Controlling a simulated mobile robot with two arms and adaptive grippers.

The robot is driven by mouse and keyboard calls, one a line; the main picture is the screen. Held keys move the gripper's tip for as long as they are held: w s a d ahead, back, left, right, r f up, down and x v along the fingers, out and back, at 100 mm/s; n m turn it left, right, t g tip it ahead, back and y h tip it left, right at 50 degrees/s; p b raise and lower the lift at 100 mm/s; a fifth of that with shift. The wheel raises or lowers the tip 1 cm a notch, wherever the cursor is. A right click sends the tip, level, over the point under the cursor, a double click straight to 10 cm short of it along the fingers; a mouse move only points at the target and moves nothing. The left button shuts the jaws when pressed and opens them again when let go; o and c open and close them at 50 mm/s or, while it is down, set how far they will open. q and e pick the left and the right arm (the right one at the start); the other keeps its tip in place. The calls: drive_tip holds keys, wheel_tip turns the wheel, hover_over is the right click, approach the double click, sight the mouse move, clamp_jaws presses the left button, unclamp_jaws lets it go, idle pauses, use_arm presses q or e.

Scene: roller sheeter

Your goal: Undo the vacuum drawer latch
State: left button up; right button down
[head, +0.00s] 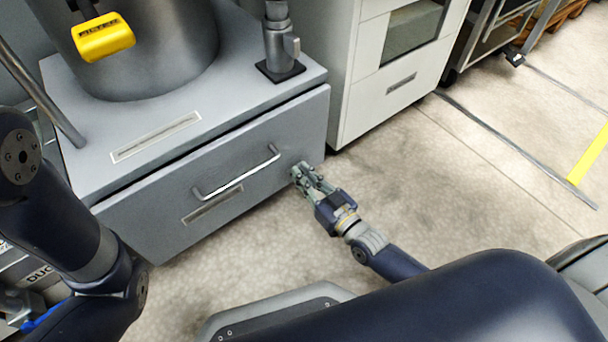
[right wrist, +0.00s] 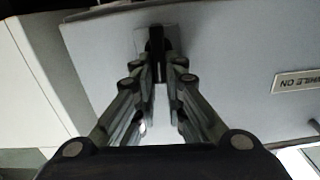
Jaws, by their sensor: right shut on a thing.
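The vacuum drawer (head: 235,165) is the wide grey front under the machine's base, with a slim gap along its top edge. My right gripper (head: 303,174) is at the right end of the drawer front, beside the bar handle. In the right wrist view its fingertips (right wrist: 158,62) are closed around a small dark latch (right wrist: 156,40) on a light plate against the drawer face. In the head view the gripper hides the latch. Whether the latch is turned cannot be told. My left arm shows at the left, but its gripper is not visible.
A bar handle (head: 236,174) sticks out from the drawer front. A white cabinet (head: 385,85) stands close to the right of the machine. The floor (head: 480,190) to the right is open. A yellow tag (head: 103,38) hangs on the grey cylinder above.

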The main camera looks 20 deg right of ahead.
drive_tip(key=shift+w+d+r+m+p, duration=0.15)
drive_tip(key=shift+m+p, duration=0.15)
drive_tip(key=shift+m, duration=0.2)
drive_tip(key=shift+w+d+r+m+p, duration=0.15)
drive_tip(key=shift+m+p, duration=0.15)
drive_tip(key=shift+m, duration=0.2)
drive_tip(key=shift+d+m+p, duration=0.1)
drive_tip(key=shift+m+p, duration=0.2)
drive_tip(key=shift+m, duration=0.6)
drive_tip(key=shift+w+d+f+m+b, duration=0.15)
drive_tip(key=shift+d+f+m, duration=0.25)
drive_tip(key=shift+m, duration=1.85)
drive_tip(key=shift+w+d+f+m+b, duration=0.15)
drive_tip(key=shift+f+m, duration=0.3)
drive_tip(key=shift+m, duration=1.75)
drive_tip(key=shift+w+d+f+m+b, duration=0.1)
drive_tip(key=shift+d+f+m+b, duration=0.25)
drive_tip(key=shift+m, duration=1.9)
drive_tip(key=shift+f, duration=0.1)
drive_tip(key=c, duration=1.7)
unclamp_jaws()
drive_tip(key=shift+o, duration=0.2)
drive_tip(key=shift+a, duration=0.1)
drive_tip(key=shift+s+f, duration=0.1)
drive_tip(key=shift+f, duration=0.05)
